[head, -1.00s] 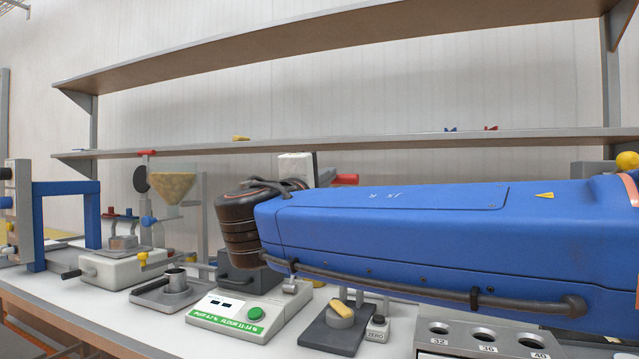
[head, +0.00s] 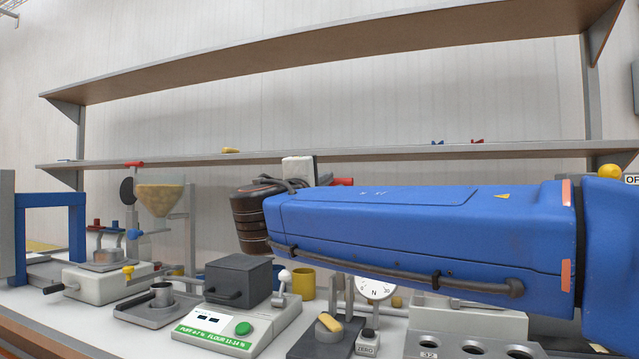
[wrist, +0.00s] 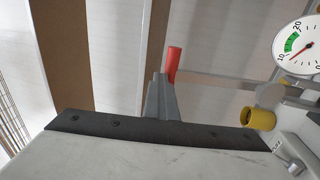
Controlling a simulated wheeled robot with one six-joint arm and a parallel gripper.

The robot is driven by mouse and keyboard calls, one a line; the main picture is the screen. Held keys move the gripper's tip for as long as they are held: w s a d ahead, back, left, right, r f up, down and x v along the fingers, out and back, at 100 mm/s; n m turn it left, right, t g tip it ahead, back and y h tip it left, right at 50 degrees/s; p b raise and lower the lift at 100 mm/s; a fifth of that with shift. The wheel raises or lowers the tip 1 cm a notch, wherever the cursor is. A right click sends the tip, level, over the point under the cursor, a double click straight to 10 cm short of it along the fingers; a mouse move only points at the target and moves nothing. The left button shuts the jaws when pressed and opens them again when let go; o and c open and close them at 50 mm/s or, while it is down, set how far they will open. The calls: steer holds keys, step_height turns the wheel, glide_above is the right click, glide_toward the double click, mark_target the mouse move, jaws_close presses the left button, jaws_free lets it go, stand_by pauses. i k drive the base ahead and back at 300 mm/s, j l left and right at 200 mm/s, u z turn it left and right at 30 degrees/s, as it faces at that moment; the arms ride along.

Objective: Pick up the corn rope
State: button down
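My blue arm reaches left across the head view, above and behind the yellow piece on the block. My gripper's fingers do not show clearly in either view. The corn rope does not show in the wrist view.
A green-button scale (head: 228,328), a dark box (head: 238,281), a yellow mug (head: 303,281), a dial gauge (head: 376,287) and a holed rack (head: 455,345) crowd the bench. The wrist view shows a white body with a black strip (wrist: 150,128) close by, and a red handle (wrist: 174,64).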

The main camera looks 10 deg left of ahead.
mark_target(333, 325)
steer(key=k, duration=0.15)
steer(key=k+j, duration=0.15)
steer(key=j, duration=0.2)
steer(key=k+j, duration=0.15)
steer(key=j, duration=0.15)
steer(key=k+j, duration=0.2)
steer(key=j, duration=0.15)
